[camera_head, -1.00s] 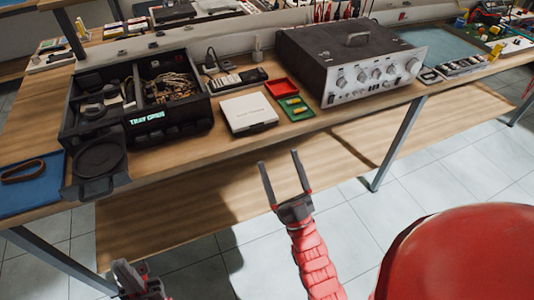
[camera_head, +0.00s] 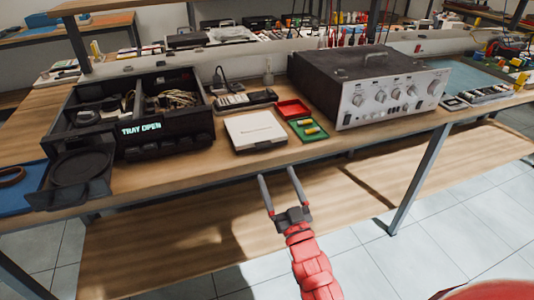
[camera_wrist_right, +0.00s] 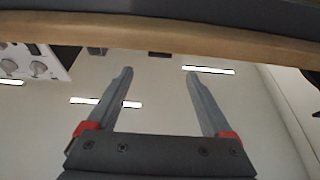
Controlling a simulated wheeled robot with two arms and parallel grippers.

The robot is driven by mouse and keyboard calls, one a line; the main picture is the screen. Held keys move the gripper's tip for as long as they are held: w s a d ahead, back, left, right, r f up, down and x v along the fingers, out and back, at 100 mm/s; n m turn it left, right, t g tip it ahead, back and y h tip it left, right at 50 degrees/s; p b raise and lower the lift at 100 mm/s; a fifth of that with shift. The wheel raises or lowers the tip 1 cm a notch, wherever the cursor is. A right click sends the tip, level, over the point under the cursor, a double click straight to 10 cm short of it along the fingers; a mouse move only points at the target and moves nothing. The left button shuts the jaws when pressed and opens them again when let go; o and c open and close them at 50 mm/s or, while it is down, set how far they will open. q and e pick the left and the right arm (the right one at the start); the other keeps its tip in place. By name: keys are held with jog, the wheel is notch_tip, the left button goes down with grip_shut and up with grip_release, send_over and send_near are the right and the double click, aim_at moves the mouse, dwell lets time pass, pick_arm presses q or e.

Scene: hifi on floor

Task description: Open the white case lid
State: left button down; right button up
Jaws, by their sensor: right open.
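The white case (camera_head: 256,131) lies flat on the workbench near its front edge, between the black tray unit and the green board. Its lid looks shut. My right gripper (camera_head: 280,189) is open and empty in front of the bench edge, below and a little right of the case, and apart from it. In the right wrist view the two spread fingers (camera_wrist_right: 158,78) have nothing between them, and the case is not seen there. My left gripper is not in the head view now.
A black unit (camera_head: 135,110) reading "TRAY OPEN" has its round tray (camera_head: 80,167) out at the left. A red dish (camera_head: 292,109) and a green board (camera_head: 308,130) lie right of the case. A silver-fronted amplifier (camera_head: 395,98) stands further right. The bench edge (camera_head: 230,168) lies between gripper and case.

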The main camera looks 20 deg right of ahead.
aim_at(265, 147)
jog(key=x, duration=0.8)
jog(key=shift+w+r+b, duration=0.2)
jog(key=shift+w+b, duration=0.15)
grip_shut()
